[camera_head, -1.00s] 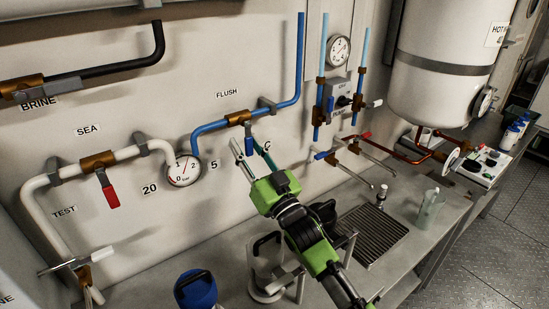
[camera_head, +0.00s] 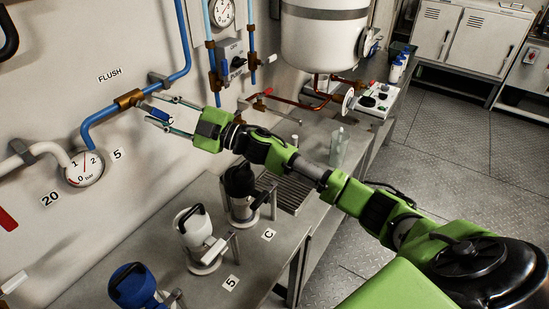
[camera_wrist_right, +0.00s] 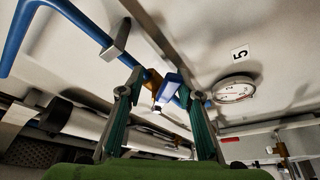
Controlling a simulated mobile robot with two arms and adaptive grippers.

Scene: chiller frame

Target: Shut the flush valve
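The flush valve's brass body (camera_head: 128,98) sits on the blue pipe under the FLUSH label in the head view. Its blue handle (camera_head: 155,111) points down and to the right, away from the pipe line. My right gripper (camera_head: 160,109) is open, with one finger on each side of the handle. In the right wrist view the blue handle (camera_wrist_right: 171,87) shows between the spread fingertips (camera_wrist_right: 162,86), with the brass body (camera_wrist_right: 153,82) behind it. Whether a finger touches the handle is unclear. My left gripper is not in view.
A pressure gauge (camera_head: 85,169) is left of the valve. A grey pipe bracket (camera_head: 158,80) is right of it. Blue, white and dark jug-like vessels stand on the bench below, including the white one (camera_head: 195,228). A white tank (camera_head: 325,35) hangs further right.

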